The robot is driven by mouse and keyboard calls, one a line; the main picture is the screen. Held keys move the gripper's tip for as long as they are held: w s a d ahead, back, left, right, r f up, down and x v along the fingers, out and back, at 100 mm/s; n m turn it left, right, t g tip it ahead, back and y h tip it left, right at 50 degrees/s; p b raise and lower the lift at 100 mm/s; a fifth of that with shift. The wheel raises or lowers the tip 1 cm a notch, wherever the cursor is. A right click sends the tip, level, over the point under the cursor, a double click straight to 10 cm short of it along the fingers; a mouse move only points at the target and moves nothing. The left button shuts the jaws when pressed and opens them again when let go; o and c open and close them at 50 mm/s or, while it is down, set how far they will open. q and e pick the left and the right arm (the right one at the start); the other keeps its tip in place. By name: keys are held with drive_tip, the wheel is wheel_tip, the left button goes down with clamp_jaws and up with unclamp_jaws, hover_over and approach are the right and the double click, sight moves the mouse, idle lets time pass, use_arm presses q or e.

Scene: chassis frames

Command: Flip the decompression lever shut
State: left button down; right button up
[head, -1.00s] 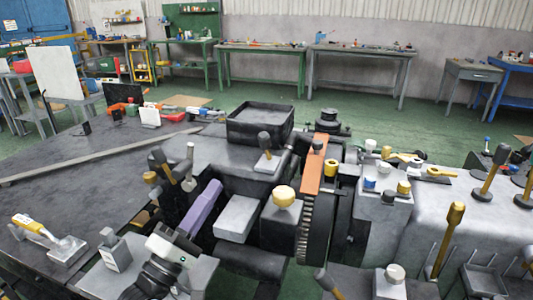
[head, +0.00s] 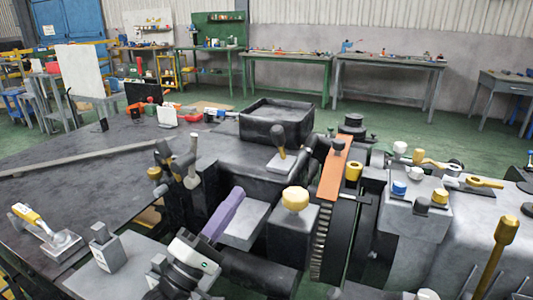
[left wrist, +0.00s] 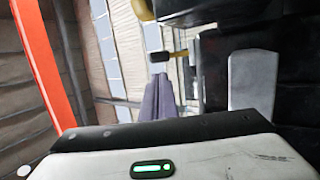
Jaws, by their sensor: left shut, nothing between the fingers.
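My left gripper (head: 237,193), with purple fingers, comes up from the lower left of the head view. It is shut and empty. In the left wrist view its fingers (left wrist: 158,97) point away from the camera. A lever with a dark grip (head: 278,135) and a short tan stem stands nearly upright on a small light grey plate, beyond and right of the fingertips, apart from them. I cannot tell for certain that it is the decompression lever, as other levers stand nearby. A dark knob (left wrist: 160,58) shows past the fingertips in the left wrist view. My right gripper is not in view.
A yellow-topped knob (head: 295,199) stands right of my left gripper, before an orange strip (head: 334,170) and a dark toothed wheel (head: 328,243). An open black tray (head: 277,116) lies behind the lever. Another lever (head: 191,165) stands to the left. The left tabletop is mostly clear.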

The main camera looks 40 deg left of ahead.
use_arm(q)
drive_tip(key=p, duration=0.1)
approach(274, 141)
drive_tip(key=x, duration=0.5)
drive_tip(key=shift+w+r, duration=0.1)
drive_tip(key=shift+w, duration=0.05)
drive_tip(key=shift+w+r, duration=0.2)
drive_tip(key=shift+w, duration=0.3)
